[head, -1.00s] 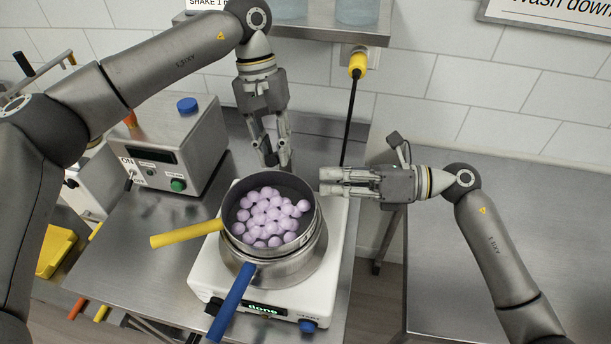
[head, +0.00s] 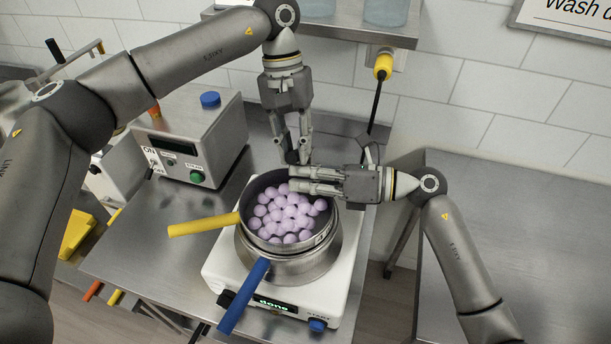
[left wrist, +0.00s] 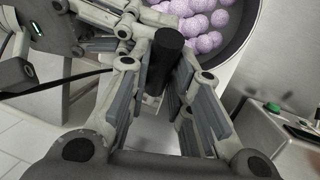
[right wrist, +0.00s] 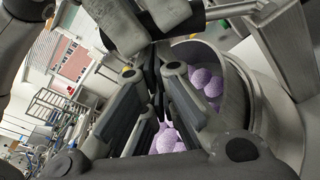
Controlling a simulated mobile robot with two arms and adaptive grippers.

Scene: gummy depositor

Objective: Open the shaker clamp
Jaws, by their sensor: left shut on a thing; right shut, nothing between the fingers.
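A black cylindrical handle (left wrist: 165,55) shows upright between the fingers of my left gripper in the left wrist view; I take it to be the clamp's handle. My left gripper (head: 297,157) points down behind the pans and is shut on it. The rest of the clamp is hidden behind the pan rim and my grippers. My right gripper (head: 293,181) is shut and empty, pointing left over the far rim of the upper pan, close to the left fingertips. The white shaker (head: 340,290) carries the pans; its display reads "done".
The upper pan (head: 247,228) has a yellow handle (head: 204,224) and holds several lilac balls (head: 288,213). The lower pot (head: 290,270) has a blue handle (head: 243,297). A grey control box (head: 222,135) stands left. The right table (head: 520,240) is clear.

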